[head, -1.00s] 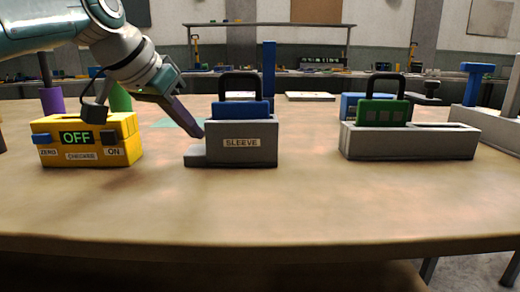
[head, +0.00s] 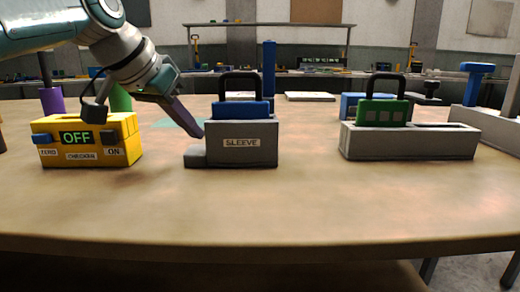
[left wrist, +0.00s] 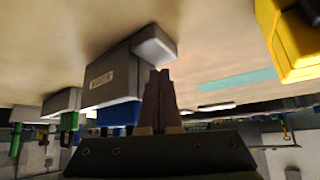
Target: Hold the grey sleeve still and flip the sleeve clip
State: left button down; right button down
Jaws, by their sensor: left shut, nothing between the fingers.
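The grey sleeve (head: 228,153), labelled SLEEVE, stands on the table with a low step at its left end. A blue block (head: 240,109) with a black handle sits in its top. My left gripper (head: 198,135) is shut and empty, its tips just above or touching the low step at the sleeve's left side; I cannot tell if they touch. In the left wrist view the shut fingers (left wrist: 158,75) point at the sleeve (left wrist: 115,80) near its step (left wrist: 155,45). I cannot make out a separate clip. My right gripper is not in view.
A yellow checker box (head: 90,142) reading OFF stands left of the sleeve, under my left arm. A grey block (head: 410,142) holding a green handled piece stands to the right. A blue post (head: 269,75) rises behind the sleeve. The table front (head: 260,210) is clear.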

pick_arm(q)
jog(key=shift+f+b, duration=0.55)
jog(key=shift+f, duration=0.35)
jog(key=shift+s+a+f, duration=0.1)
jog(key=shift+f, duration=0.15)
dwell(2.9)
dwell(1.0)
